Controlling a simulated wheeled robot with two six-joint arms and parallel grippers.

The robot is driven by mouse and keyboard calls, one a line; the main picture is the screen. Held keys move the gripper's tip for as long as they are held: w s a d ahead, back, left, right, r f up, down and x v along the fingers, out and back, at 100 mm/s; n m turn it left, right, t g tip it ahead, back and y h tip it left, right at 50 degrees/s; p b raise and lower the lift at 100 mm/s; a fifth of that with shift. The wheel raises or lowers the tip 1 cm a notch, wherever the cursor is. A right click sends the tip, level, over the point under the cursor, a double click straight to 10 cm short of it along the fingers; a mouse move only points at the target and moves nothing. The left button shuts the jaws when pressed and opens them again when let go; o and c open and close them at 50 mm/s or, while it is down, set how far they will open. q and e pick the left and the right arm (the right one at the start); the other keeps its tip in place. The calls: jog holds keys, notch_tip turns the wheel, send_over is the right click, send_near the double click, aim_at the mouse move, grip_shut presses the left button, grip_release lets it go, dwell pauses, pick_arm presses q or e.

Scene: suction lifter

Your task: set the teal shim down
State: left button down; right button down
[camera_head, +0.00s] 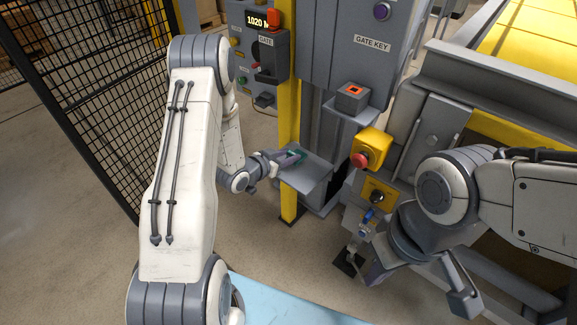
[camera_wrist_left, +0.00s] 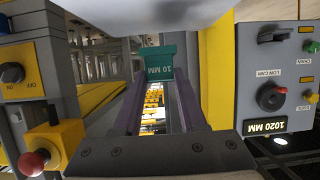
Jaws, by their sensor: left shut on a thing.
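The teal shim (camera_wrist_left: 172,68), marked "10 MM", spans the tips of my left gripper's two purple-grey fingers in the left wrist view. My left gripper (camera_wrist_left: 163,88) is shut on it. In the head view the shim (camera_head: 301,155) is a small teal piece at the end of my left gripper (camera_head: 291,158). It appears just over the back part of a small grey shelf (camera_head: 312,182); I cannot tell whether it touches. My right gripper (camera_head: 374,270) is low at the right, partly hidden by its own arm; its fingers are unclear.
A yellow post (camera_head: 289,110) stands directly left of the shelf. A red emergency button (camera_head: 361,160) on a yellow box is to the right. A grey control panel (camera_head: 262,45) reading "1020 MM" is behind. Black mesh fencing (camera_head: 95,90) stands at the left.

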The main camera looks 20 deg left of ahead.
pick_arm(q)
jog(key=shift+w+a+f, duration=0.1)
jog(key=shift+a+f, duration=0.1)
jog(key=shift+f, duration=0.05)
jog(key=shift+f+b, duration=0.4)
jog(key=shift+f, duration=1.45)
jog(key=shift+f, duration=0.2)
jog(key=shift+c, duration=2.3)
grip_release()
